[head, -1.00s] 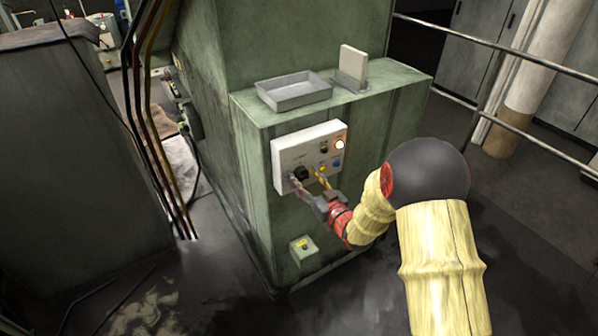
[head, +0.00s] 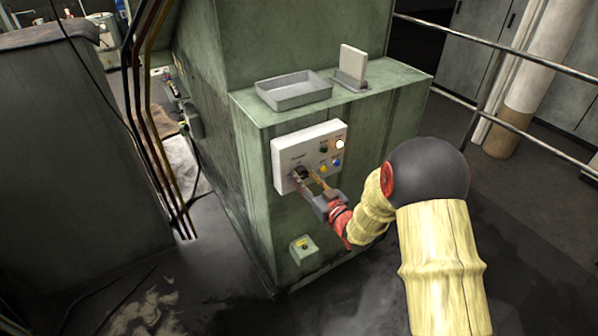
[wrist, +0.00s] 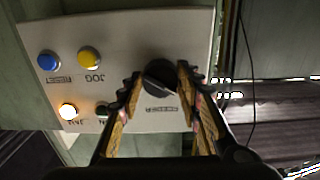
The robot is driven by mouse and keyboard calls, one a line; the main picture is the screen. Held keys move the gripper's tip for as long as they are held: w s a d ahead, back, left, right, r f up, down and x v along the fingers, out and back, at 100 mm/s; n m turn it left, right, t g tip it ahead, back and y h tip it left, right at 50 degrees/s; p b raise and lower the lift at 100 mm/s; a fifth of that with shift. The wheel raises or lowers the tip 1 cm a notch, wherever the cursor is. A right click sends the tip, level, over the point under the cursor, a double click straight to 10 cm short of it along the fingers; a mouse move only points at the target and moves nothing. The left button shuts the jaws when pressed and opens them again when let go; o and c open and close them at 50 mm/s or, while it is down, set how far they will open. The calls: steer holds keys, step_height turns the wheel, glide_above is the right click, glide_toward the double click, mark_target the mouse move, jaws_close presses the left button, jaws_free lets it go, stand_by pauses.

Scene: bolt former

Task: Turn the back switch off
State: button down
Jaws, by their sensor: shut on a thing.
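The switch is a black rotary knob (wrist: 160,78) on a pale control panel (head: 298,146). In the wrist view its ridge slants slightly, and the panel's lettering is upside down. In the head view the knob (head: 301,172) sits at the panel's lower left, partly covered by the fingers. My gripper (wrist: 158,84) is shut on the knob, one finger on each side of it. In the head view my gripper (head: 305,180) reaches the panel from the lower right. The knob label is too blurred to read.
The panel also has a blue button (wrist: 48,61), a yellow button (wrist: 88,57), a lit lamp (wrist: 67,111) and a dark green button (wrist: 102,109). A grey tray (head: 293,102) sits on the green cabinet. A small box (head: 303,247) is below the panel. A railing stands right.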

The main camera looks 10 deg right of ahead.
steer(key=shift+b, duration=0.3)
steer(key=n+b, duration=0.3)
steer(key=shift+n+b, duration=0.35)
steer(key=shift+n, duration=0.05)
steer(key=n+b, duration=0.3)
steer(key=b, duration=0.1)
steer(key=shift+n, duration=0.4)
steer(key=c, duration=1.3)
jaws_free()
steer(key=shift+o, duration=0.2)
